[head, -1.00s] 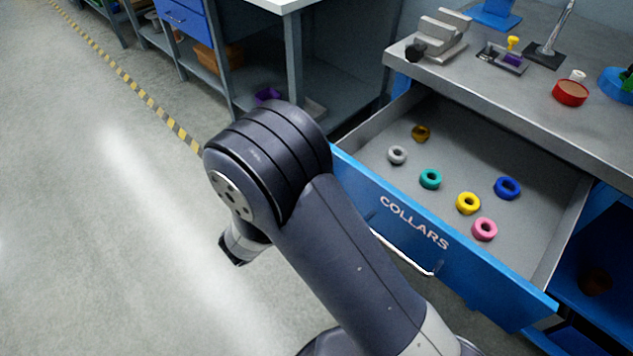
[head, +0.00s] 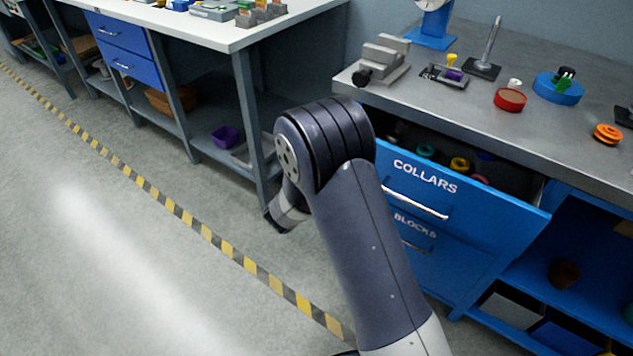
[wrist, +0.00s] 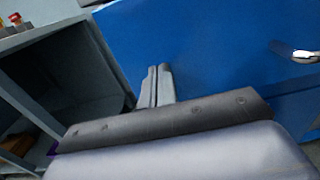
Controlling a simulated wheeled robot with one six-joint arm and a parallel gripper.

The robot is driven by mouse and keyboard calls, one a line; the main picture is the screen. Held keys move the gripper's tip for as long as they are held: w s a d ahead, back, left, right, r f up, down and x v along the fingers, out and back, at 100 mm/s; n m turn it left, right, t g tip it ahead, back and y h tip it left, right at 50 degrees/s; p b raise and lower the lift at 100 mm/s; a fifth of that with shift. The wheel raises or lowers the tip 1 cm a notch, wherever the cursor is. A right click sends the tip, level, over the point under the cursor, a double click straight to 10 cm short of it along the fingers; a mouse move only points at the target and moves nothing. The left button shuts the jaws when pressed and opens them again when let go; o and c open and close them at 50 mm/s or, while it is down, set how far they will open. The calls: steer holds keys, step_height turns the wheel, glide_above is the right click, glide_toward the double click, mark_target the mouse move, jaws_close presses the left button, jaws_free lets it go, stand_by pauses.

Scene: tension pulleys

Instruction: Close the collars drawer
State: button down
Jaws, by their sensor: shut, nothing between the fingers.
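The collars drawer (head: 472,202) has a blue front lettered COLLARS and a pale bar handle (head: 415,199). It stands partly open below the grey bench top, with a narrow gap showing several collars inside, among them a teal collar (head: 426,151) and a yellow collar (head: 459,164). In the wrist view, my gripper (wrist: 158,72) is shut and empty, its fingertips at or very near a blue front (wrist: 210,50); contact cannot be told. The handle (wrist: 296,52) is to the right of the fingers. In the head view my arm hides the gripper's fingers and the drawer's left end.
A blue drawer lettered BLOCKS (head: 425,238) is below. The bench top (head: 440,100) carries a grey vise, a red dish (head: 509,99) and a blue round base (head: 558,88). A second workbench (head: 245,35) stands to the left. The floor at left is clear, with a striped line (head: 190,222).

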steer(key=b+x, duration=0.2)
steer(key=x, duration=1.3)
steer(key=shift+f+b, duration=0.1)
steer(key=shift+b, duration=0.3)
steer(key=shift+w+d+r, duration=0.1)
steer(key=shift+r, duration=0.15)
steer(key=shift+r, duration=0.1)
